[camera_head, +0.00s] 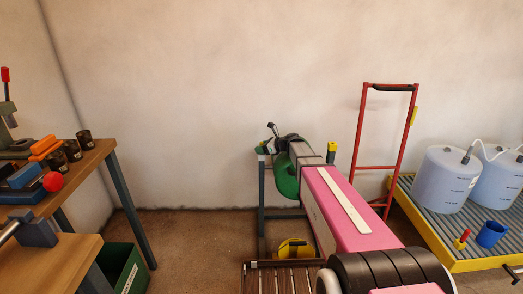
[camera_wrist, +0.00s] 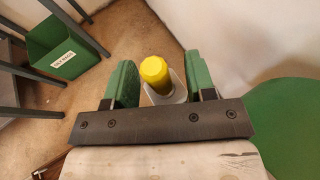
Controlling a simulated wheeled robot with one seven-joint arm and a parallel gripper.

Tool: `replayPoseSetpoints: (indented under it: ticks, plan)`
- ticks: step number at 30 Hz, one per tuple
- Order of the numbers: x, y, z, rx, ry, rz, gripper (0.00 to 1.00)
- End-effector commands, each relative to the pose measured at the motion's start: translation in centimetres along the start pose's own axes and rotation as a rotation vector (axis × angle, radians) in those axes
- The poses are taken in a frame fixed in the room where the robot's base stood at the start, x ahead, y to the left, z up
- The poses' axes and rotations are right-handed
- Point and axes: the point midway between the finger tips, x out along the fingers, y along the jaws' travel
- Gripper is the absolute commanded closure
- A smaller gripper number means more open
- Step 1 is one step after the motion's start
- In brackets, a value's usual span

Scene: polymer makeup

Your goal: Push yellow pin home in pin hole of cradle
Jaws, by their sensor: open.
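The yellow pin (camera_wrist: 155,73) shows in the wrist view as a bright yellow faceted head. It stands up from a pale grey rounded piece (camera_wrist: 177,90) that seems to be part of the cradle; the hole itself is hidden. My gripper (camera_wrist: 160,79) is open, its two green fingers one on each side of the pin, with a gap visible to each. How deep the pin sits cannot be told. In the head view my pink arm reaches to a dark-legged stand (camera_head: 261,200) by the wall, and the pin cannot be made out there.
A yellow-topped post (camera_head: 331,150) rises right of my arm. A red hand truck (camera_head: 362,130) leans near the wall. Blue-white drums (camera_head: 445,180) stand on a yellow-edged pallet at right. A workbench (camera_head: 95,158) is at left, with a green bin (camera_head: 122,268) on the floor; floor between is clear.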

Motion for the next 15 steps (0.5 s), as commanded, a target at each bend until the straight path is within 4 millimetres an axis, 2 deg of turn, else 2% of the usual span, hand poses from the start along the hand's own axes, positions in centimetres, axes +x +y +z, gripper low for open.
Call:
replayPoseSetpoints:
  ticks: [6,8,9,11,15]
  plan:
    - [0.17,0.01,-0.01,0.000,0.000,-0.001,0.50]
    - [0.16,0.01,-0.02,0.000,0.000,-0.001,0.66]
    - [0.17,0.02,-0.02,0.000,0.000,-0.001,0.79]
    - [0.16,0.02,-0.02,0.000,0.000,-0.001,0.99]
    - [0.15,0.03,-0.02,0.000,0.000,-0.001,1.00]
